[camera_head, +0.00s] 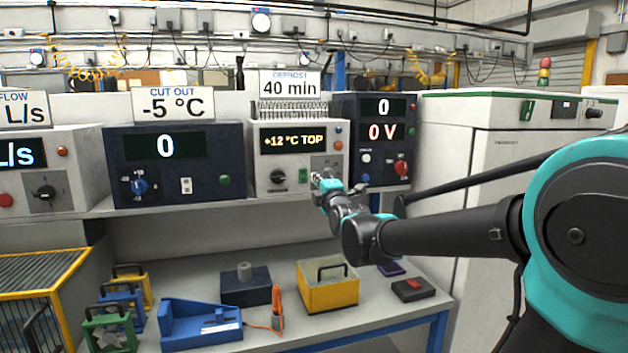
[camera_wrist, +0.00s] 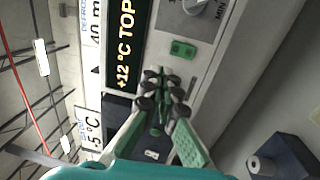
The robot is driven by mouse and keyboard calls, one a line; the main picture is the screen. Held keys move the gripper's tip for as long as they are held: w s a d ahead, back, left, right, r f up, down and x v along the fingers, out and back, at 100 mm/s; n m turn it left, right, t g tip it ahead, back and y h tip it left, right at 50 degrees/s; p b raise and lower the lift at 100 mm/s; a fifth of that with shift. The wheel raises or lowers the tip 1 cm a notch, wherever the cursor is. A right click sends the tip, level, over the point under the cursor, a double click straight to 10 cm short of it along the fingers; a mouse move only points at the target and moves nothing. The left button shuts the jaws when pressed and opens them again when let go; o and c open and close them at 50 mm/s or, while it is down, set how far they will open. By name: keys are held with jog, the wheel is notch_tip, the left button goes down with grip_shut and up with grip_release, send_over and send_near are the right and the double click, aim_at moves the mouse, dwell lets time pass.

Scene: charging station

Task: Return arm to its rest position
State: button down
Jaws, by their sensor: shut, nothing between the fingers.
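My arm reaches in from the right in the head view. My gripper (camera_head: 326,182) is at the front of the white defrost unit (camera_head: 262,187), by its lower right corner. The gripper is shut and empty. In the wrist view its green fingers (camera_wrist: 162,80) come together in front of that unit's panel. The unit's display (camera_wrist: 125,45) reads "+12 °C TOP". A green switch (camera_wrist: 183,49) sits just past the fingertips, and a dark knob (camera_head: 277,178) is left of it. I cannot tell whether the fingertips touch the panel.
A dark unit (camera_head: 165,162) reading 0 stands to the left and another (camera_head: 381,120) reading 0 V to the right. A white cabinet (camera_head: 480,200) is behind my arm.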

jog(key=shift+s+d, duration=0.1)
jog(key=shift+s, duration=0.15)
jog(key=s+d+f+m+g+h, duration=0.1)
jog(key=s+d+f+m+g, duration=0.15)
jog(key=f, duration=0.55)
jog(key=s+d+f+m+g+h, duration=0.1)
jog(key=s+d+f+m+g, duration=0.1)
jog(key=d+f+m, duration=0.35)
jog(key=s+d+f+m+g+h, duration=0.1)
jog(key=s+d+f+m+g, duration=0.2)
jog(key=s+f, duration=0.5)
jog(key=s+d+f+m+g+h, duration=0.1)
jog(key=s+d+f+m+g, duration=0.2)
jog(key=s+f+m, duration=0.2)
jog(key=s+d+f+m+g+h, duration=0.1)
jog(key=s+d+f+m+g, duration=0.2)
jog(key=s+f, duration=0.9)
jog(key=shift+f+m+g, duration=0.45)
jog(key=shift+f+m, duration=0.25)
jog(key=shift+m, duration=0.4)
